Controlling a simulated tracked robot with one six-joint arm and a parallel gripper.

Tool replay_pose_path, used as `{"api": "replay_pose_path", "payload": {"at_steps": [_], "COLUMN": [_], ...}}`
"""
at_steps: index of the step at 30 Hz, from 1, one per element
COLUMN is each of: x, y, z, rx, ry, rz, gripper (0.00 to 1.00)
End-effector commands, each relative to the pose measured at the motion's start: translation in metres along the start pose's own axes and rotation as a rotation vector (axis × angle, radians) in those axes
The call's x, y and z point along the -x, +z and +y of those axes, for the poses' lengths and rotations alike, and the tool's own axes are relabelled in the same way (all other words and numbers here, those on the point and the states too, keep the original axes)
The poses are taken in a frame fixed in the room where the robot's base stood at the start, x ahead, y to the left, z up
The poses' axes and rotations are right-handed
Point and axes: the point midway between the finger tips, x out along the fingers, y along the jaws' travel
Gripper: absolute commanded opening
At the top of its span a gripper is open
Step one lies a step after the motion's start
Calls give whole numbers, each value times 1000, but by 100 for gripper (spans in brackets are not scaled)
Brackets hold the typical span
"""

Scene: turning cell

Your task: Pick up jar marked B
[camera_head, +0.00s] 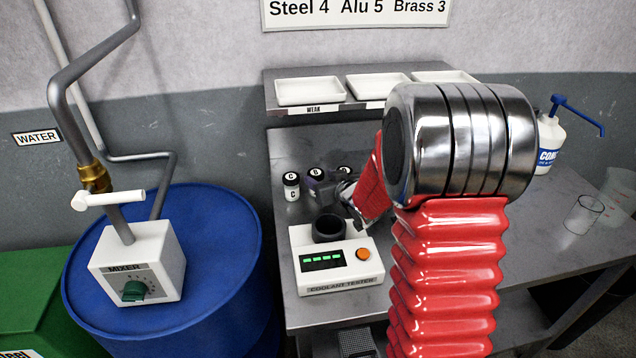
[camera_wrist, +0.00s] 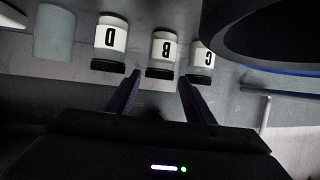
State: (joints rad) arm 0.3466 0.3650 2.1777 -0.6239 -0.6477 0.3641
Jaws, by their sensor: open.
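Jar B (camera_head: 315,175) stands upright on the steel bench between two other lidded jars, behind the coolant tester. In the wrist view, which is upside down, jar B (camera_wrist: 163,50) has a white label and a dark lid. My gripper (camera_wrist: 160,76) is open, its two dark fingers pointing at jar B, one tip on each side of the lid in the picture. I cannot tell whether they touch it. In the head view my gripper (camera_head: 326,194) reaches in from the right and partly hides jar B's body.
Jar C (camera_head: 291,186) and jar D (camera_wrist: 109,42) stand close on either side. The coolant tester (camera_head: 338,278), with its dark cup (camera_head: 328,228), is just in front. A shelf with white trays (camera_head: 310,91) is behind. A blue drum (camera_head: 215,235) stands left.

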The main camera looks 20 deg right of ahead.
Motion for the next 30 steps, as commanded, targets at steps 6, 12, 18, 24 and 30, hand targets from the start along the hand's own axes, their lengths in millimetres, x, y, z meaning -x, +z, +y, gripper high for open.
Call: {"api": "replay_pose_path", "payload": {"at_steps": [6, 12, 18, 24, 30], "x": [-4, -23, -45, -52, -52], "y": [1, 4, 5, 4, 4], "z": [0, 0, 1, 1, 1], "rx": [-1, -1, -1, 0, 0], "ry": [0, -1, 0, 0, 1], "rz": [-1, -2, 0, 1, 0], "gripper": [48, 48, 48, 48, 48]}}
